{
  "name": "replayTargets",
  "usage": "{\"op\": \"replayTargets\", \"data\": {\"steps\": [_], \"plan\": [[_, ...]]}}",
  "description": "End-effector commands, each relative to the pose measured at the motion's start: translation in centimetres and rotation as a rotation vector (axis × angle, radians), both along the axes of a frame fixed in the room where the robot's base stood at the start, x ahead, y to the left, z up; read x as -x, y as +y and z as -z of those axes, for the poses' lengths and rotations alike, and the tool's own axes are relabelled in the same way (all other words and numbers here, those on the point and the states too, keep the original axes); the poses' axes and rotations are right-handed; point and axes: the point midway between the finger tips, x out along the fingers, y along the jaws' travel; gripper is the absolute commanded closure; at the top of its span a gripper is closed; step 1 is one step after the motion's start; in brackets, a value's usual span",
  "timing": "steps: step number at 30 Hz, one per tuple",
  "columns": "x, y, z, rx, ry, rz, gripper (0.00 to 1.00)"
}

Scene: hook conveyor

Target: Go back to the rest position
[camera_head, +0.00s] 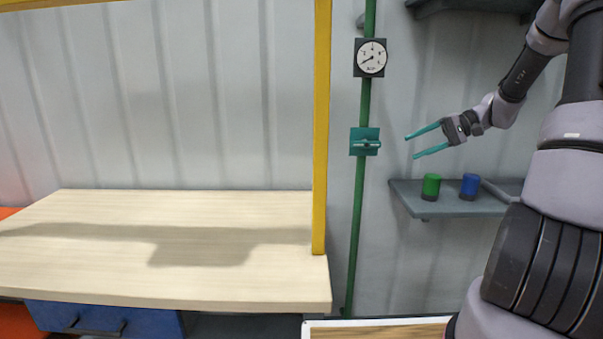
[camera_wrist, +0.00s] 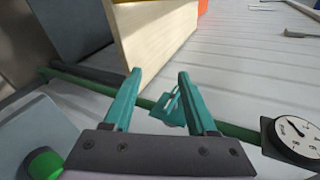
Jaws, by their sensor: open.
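My gripper (camera_head: 423,144) is open and empty, held in the air to the right of the green pipe in the head view. Its two teal fingers point left, toward a teal valve handle (camera_head: 364,142) on the pipe, with a gap between them. In the wrist view my gripper (camera_wrist: 160,88) has its fingers apart, and the teal handle (camera_wrist: 170,107) shows between and beyond them. No object is between the fingers.
The green pipe (camera_head: 361,200) carries a round gauge (camera_head: 371,58). A green cup (camera_head: 431,187) and a blue cup (camera_head: 469,187) stand on a grey shelf (camera_head: 410,197) below my gripper. A yellow post (camera_head: 321,130) and a bare wooden workbench (camera_head: 90,235) are at left.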

Motion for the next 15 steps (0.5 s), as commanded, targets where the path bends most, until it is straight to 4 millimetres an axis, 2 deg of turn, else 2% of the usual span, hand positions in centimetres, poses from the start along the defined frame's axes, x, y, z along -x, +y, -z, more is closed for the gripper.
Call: {"op": "replayTargets", "data": {"steps": [1,6,15], "plan": [[1.1,1.6,-1.1,0.070,0.011,-0.021,0.43],[5.5,5.0,-3.4,0.316,0.051,-0.037,0.43],[13.8,8.1,-7.9,0.664,-0.010,0.053,0.43]]}}
